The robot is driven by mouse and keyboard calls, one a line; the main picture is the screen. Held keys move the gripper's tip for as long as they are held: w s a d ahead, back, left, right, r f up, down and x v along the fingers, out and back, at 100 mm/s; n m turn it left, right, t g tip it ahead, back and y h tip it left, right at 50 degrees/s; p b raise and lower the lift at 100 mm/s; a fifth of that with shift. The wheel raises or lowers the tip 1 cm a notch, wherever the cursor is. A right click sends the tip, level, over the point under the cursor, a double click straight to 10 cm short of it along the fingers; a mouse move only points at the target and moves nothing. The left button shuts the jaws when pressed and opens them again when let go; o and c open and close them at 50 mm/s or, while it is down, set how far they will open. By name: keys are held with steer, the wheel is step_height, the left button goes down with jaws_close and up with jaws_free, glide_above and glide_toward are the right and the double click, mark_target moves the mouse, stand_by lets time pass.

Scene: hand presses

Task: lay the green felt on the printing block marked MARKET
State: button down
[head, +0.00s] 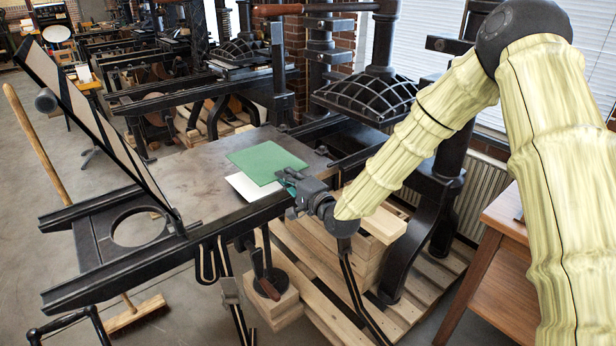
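The green felt (266,161) is a flat square on the dark press bed (190,170). It partly covers a white sheet (243,185), which shows at its near left edge. My gripper (288,181) is low at the bed's right side, by the felt's near right corner. A small dark green patch shows at the fingers, and I cannot tell whether it is part of the felt. The fingers are too small and dark to tell whether they are open or shut. I can read no MARKET marking, and no printing block can be made out.
A hinged frame (95,115) stands tilted up at the bed's left. The ribbed black press head (365,97) and columns stand behind and right. Wooden pallets (320,275) lie below, a wooden table (500,260) stands right, and a broom (38,145) leans left. The bed's left half is bare.

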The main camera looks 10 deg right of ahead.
step_height(320, 180, down, 7)
steer(key=b, duration=0.3)
steer(key=shift+a+r+b, duration=0.2)
steer(key=shift+a+b, duration=0.05)
steer(key=shift+b, duration=0.1)
stand_by(0.4)
steer(key=c, duration=1.4)
jaws_free()
steer(key=shift+s+d, duration=0.1)
steer(key=shift+s, duration=0.05)
steer(key=shift+v, duration=2.85)
steer(key=shift+d, duration=0.1)
